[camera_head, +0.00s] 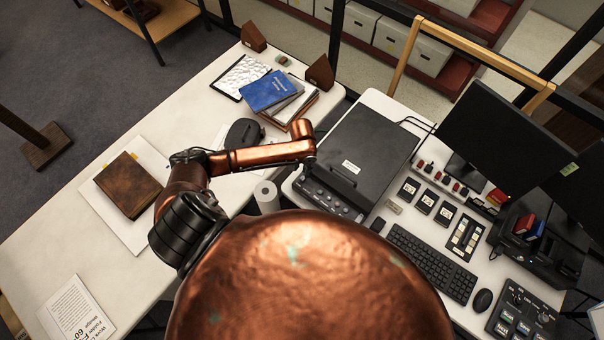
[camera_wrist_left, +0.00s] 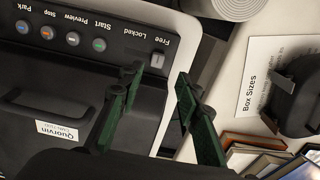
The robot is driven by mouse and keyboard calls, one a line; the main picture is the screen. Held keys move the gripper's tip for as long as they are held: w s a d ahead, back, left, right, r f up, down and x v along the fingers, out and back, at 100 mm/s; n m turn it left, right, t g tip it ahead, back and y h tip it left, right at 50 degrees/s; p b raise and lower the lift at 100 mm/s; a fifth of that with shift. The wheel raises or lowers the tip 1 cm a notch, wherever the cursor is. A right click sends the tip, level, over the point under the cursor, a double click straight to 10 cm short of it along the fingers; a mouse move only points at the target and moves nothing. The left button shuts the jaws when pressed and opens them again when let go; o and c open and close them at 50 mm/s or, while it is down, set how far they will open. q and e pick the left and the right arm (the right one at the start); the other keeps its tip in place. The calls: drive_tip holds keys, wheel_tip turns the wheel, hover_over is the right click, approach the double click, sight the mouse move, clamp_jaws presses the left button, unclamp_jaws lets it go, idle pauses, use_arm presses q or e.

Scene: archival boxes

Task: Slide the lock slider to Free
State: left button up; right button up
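The lock slider (camera_wrist_left: 157,61) is a small light grey knob on the dark scanner's control panel in the left wrist view. It sits at the Free end, beside the word Free; Locked is printed to its left. My left gripper (camera_wrist_left: 158,77) is open, its two green fingers pointing at the panel. The knob lies between and just beyond the fingertips; I cannot tell if either touches it. In the head view the scanner (camera_head: 372,143) is on the right-hand table and my left gripper (camera_head: 310,162) is mostly hidden above its panel. My right gripper is not in view.
Round buttons (camera_wrist_left: 72,39) line the panel beside the slider. A white paper roll (camera_head: 266,195) stands left of the scanner. A keyboard (camera_head: 432,262), monitors (camera_head: 492,135) and small items fill the right. A brown book (camera_head: 129,185) and blue folder (camera_head: 269,91) lie on the left table.

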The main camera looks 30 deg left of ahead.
sight(302, 177)
use_arm(q)
wheel_tip(302, 177, up, 6)
drive_tip(key=shift+f, duration=0.15)
idle(0.6)
